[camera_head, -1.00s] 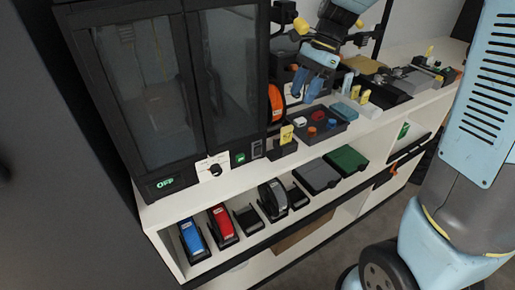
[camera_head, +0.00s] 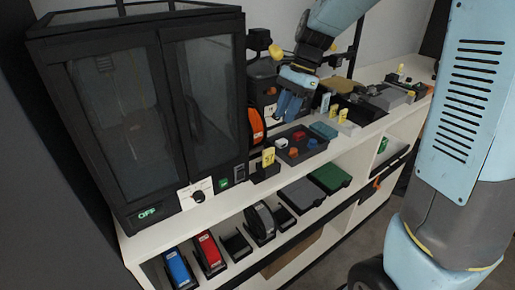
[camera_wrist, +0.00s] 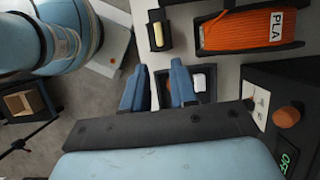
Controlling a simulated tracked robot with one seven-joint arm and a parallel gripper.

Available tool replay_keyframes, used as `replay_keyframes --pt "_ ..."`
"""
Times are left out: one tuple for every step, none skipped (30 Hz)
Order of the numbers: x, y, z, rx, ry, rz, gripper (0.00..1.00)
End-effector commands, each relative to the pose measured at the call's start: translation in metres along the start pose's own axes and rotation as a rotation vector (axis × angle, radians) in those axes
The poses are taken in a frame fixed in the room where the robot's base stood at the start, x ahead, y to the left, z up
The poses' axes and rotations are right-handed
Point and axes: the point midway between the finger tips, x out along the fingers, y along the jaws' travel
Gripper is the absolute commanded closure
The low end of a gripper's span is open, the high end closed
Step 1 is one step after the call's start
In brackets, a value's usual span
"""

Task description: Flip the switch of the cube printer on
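A large black glass-doored printer cabinet (camera_head: 135,130) stands at the left in the head view. Its green display (camera_head: 148,213) reads OFF, and a black rotary switch (camera_head: 198,196) sits on a white plate beside it. A smaller dark machine (camera_head: 262,84) stands behind it, partly hidden. I cannot tell which machine is the cube printer. My gripper (camera_head: 288,105) has blue fingers, apart and empty, above the shelf top; they also show in the wrist view (camera_wrist: 160,85), left of the knob.
An orange PLA spool (camera_wrist: 250,30) lies near the knob. A grey tray (camera_head: 302,150) with small coloured parts and several yellow-tagged items stand on the shelf top (camera_head: 335,152). Blue (camera_head: 178,268) and red (camera_head: 208,252) items sit on the lower shelf.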

Motion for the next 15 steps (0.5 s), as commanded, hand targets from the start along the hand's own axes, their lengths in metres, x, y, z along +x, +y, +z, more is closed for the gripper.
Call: replay_keyframes --pt "-0.006 0.003 -0.004 -0.017 0.021 -0.016 0.78" --pt "-0.009 0.005 -0.008 -0.033 0.038 -0.028 0.81" --pt "-0.014 0.009 -0.012 -0.058 0.064 -0.042 0.85" --pt "-0.018 0.011 -0.016 -0.078 0.084 -0.054 0.87" --pt "-0.023 0.014 -0.019 -0.099 0.107 -0.066 0.9" --pt "-0.029 0.019 -0.022 -0.131 0.136 -0.08 0.94" --pt "-0.033 0.023 -0.022 -0.154 0.154 -0.087 0.97" --pt "-0.037 0.027 -0.022 -0.175 0.169 -0.092 1.0" --pt "-0.041 0.034 -0.02 -0.2 0.185 -0.098 1.0" --pt "-0.043 0.038 -0.019 -0.221 0.196 -0.102 1.0" --pt "-0.047 0.043 -0.018 -0.24 0.208 -0.107 1.0" --pt "-0.05 0.051 -0.016 -0.268 0.225 -0.111 1.0" --pt "-0.054 0.057 -0.014 -0.291 0.239 -0.115 1.0" --pt "-0.057 0.064 -0.013 -0.313 0.254 -0.119 1.0" --pt "-0.061 0.073 -0.01 -0.347 0.276 -0.123 1.0"
